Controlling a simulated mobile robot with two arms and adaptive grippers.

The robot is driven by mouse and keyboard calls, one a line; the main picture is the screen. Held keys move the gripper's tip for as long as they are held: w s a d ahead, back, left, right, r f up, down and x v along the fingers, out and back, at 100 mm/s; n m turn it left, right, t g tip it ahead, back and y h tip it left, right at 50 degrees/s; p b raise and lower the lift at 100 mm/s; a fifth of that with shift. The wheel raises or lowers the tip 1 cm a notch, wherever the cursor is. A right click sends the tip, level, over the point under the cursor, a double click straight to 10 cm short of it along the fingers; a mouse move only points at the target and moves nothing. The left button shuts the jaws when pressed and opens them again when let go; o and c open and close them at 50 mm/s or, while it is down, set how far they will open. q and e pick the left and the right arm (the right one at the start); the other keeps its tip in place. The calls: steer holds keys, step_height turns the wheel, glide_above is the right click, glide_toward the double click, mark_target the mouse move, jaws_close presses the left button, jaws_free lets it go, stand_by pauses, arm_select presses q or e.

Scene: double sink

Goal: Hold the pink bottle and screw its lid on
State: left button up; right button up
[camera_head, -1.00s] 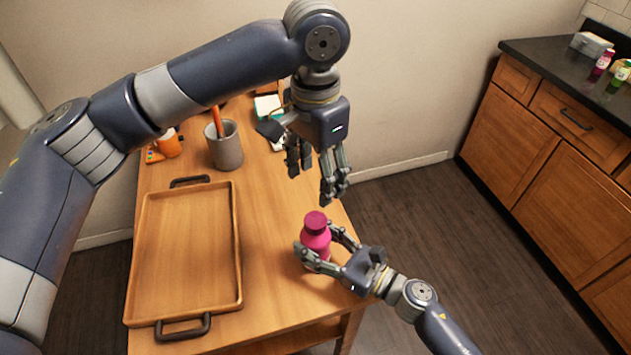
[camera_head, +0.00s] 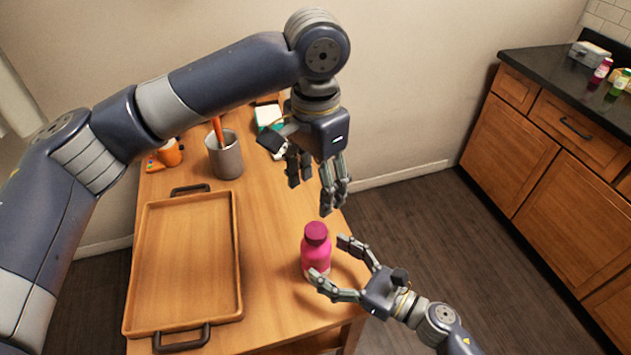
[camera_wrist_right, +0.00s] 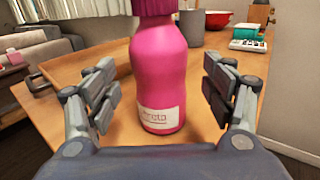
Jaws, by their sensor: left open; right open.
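The pink bottle (camera_head: 315,257) stands upright on the wooden table near its right edge. Its dark magenta lid (camera_head: 316,232) sits on top; I cannot tell how tight it is. My right gripper (camera_head: 332,263) is open, its fingers spread to the right of the bottle. In the right wrist view the bottle (camera_wrist_right: 159,80) stands between the open fingers (camera_wrist_right: 165,95), with clear gaps on both sides and a white label low on its front. My left gripper (camera_head: 310,194) is open and empty, pointing down above and behind the bottle, apart from the lid.
A wooden tray (camera_head: 143,262) with dark handles lies on the left of the table. A grey cup (camera_head: 226,158) with an orange utensil and an orange mug (camera_head: 170,154) stand behind it. A dark counter (camera_head: 545,62) with small bottles is at the far right.

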steer(key=v, duration=0.7)
steer(key=shift+s+d, duration=0.25)
steer(key=shift+d, duration=0.05)
